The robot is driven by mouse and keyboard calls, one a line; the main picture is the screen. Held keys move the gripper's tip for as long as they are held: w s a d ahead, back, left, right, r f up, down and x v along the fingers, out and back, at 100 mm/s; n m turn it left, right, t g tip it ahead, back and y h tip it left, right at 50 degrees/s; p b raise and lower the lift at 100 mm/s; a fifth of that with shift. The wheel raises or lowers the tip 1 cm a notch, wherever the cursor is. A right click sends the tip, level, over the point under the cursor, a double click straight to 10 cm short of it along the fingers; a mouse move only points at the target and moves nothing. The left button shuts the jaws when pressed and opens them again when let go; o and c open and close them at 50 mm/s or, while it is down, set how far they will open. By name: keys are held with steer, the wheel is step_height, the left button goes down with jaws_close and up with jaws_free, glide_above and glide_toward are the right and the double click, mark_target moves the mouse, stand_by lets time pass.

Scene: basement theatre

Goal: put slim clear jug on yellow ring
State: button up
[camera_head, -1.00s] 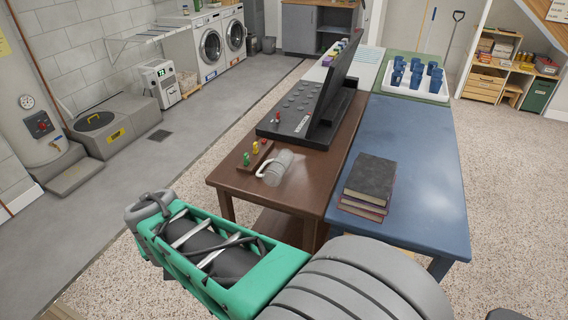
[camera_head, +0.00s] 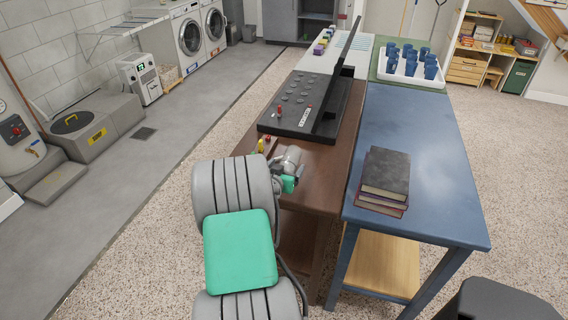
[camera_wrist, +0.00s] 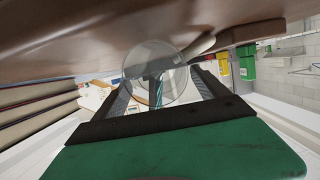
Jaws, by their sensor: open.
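The slim clear jug (camera_head: 292,156) is on the near end of the brown table (camera_head: 318,178), partly hidden by my arm in the head view. In the wrist view the clear jug (camera_wrist: 150,62) shows as a see-through round shape with a pale handle, straight ahead between the fingers. My gripper (camera_wrist: 160,88) is open, with one dark finger on each side of the jug in the picture. I cannot tell whether the fingers touch it. In the head view my gripper (camera_head: 289,178) is mostly hidden behind my arm. I cannot make out a yellow ring in either view.
A small block with coloured pegs (camera_head: 262,147) stands close beside the jug. A black panel board (camera_head: 305,112) stands behind. Stacked books (camera_head: 385,175) lie on the blue table (camera_head: 420,140) to the right. A white tray (camera_head: 411,75) of blue cups is farther back.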

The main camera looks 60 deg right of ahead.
steer(key=shift+x, duration=1.2)
steer(key=shift+c, duration=0.4)
steer(key=shift+r, duration=0.1)
steer(key=c, duration=1.7)
